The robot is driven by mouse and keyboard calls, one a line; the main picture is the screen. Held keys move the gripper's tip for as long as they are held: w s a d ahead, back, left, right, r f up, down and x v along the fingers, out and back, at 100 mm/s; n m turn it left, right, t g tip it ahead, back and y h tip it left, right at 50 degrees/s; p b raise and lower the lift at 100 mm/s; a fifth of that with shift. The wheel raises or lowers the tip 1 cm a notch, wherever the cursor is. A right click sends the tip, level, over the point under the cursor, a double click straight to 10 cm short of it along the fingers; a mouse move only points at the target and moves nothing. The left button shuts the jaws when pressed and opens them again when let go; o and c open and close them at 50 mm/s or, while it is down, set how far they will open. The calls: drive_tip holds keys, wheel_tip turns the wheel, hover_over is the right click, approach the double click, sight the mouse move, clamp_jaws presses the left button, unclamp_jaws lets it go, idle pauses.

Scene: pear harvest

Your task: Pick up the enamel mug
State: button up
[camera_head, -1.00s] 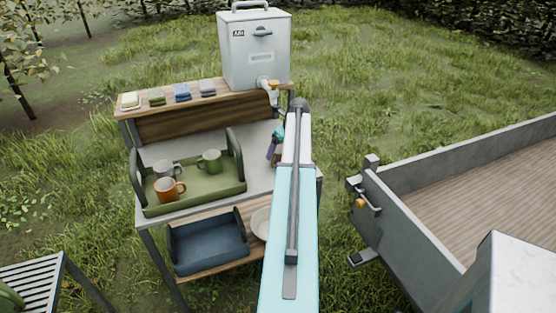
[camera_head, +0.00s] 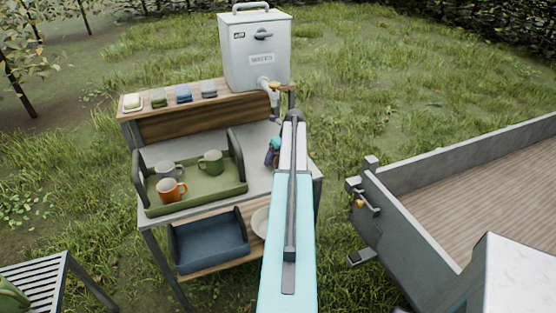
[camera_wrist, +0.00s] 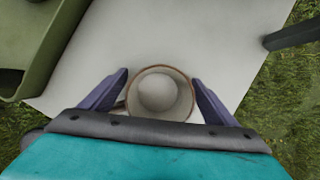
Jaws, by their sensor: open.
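A pale round mug with a thin brown rim, which looks like the enamel mug (camera_wrist: 160,92), stands on the grey cart top in the wrist view. I look down into its empty inside. My gripper (camera_wrist: 160,80) is open, with one purple finger on the left and one on the right of the mug. The fingers look close to its sides; I cannot tell if they touch. In the head view my gripper (camera_head: 272,152) is over the right part of the cart top, partly behind my arm, and the mug there is hidden.
A green tray (camera_head: 196,201) with grey, green and orange mugs stands left of my gripper. Behind it is a raised wooden shelf with folded cloths and a white dispenser (camera_head: 256,55) with a tap. A blue bin (camera_head: 210,245) sits below. A trailer (camera_head: 410,225) stands right.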

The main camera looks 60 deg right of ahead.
idle(0.4)
drive_tip(key=c, duration=1.3)
drive_tip(key=shift+r, duration=0.2)
drive_tip(key=shift+c, duration=0.2)
drive_tip(key=shift+r+b, duration=0.95)
drive_tip(key=shift+r, duration=0.65)
drive_tip(key=s+a+r+b, duration=0.1)
drive_tip(key=s+a+b, duration=0.2)
drive_tip(key=s+a, duration=0.8)
drive_tip(key=shift+s+r+b, duration=0.25)
drive_tip(key=shift+s+b, duration=0.05)
drive_tip(key=shift+b, duration=0.1)
